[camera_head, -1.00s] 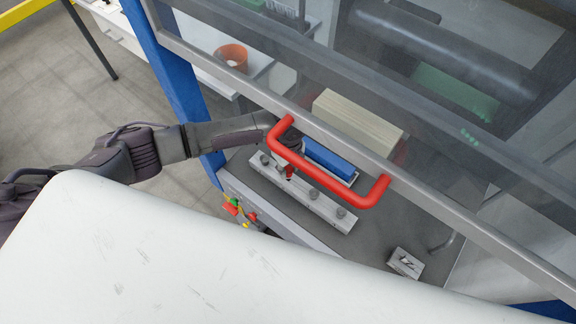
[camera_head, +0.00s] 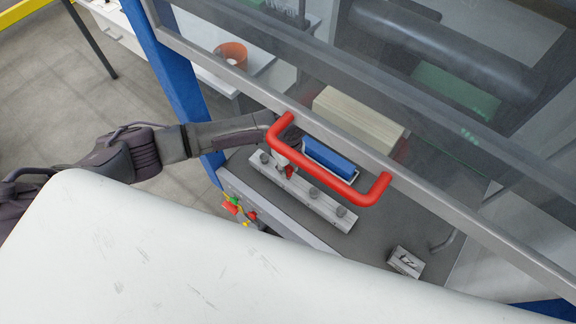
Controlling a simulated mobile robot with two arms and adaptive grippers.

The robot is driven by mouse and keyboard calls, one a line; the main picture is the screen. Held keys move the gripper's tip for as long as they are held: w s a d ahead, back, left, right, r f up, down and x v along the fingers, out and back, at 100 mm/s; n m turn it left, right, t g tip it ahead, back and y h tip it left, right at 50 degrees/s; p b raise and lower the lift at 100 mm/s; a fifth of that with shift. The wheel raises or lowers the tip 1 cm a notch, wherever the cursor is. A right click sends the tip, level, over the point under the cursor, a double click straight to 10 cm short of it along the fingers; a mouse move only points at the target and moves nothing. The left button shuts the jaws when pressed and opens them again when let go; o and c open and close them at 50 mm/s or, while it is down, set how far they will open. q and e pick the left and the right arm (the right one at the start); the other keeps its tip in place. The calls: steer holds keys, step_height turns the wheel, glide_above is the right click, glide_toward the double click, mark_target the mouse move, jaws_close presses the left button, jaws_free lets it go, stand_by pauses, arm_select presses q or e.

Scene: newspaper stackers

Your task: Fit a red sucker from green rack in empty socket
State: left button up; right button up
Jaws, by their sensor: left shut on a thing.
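My left arm comes in from the left and passes behind the red door handle. My left gripper (camera_head: 284,167) is partly hidden by that handle. It is shut on a small red sucker (camera_head: 289,172), which shows just over the grey metal bar (camera_head: 327,205). The bar carries several dark round-topped suckers or fittings along its length. The red sucker is by the bar's left half; I cannot tell whether it touches the bar or sits in a socket. A bit of green, possibly the green rack (camera_head: 252,4), shows at the top edge. My right gripper is not in view.
The red handle (camera_head: 325,184) and the clear door's metal frame (camera_head: 240,86) cross above the work area. A blue block (camera_head: 330,157) and a cream stack (camera_head: 358,119) stand behind the bar. An orange bin (camera_head: 232,54) sits on the white table.

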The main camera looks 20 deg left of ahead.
arm_select(q)
steer(key=shift+f+b, duration=0.7)
steer(key=shift+f, duration=0.65)
stand_by(0.8)
steer(key=o, duration=0.9)
steer(key=shift+r, duration=0.1)
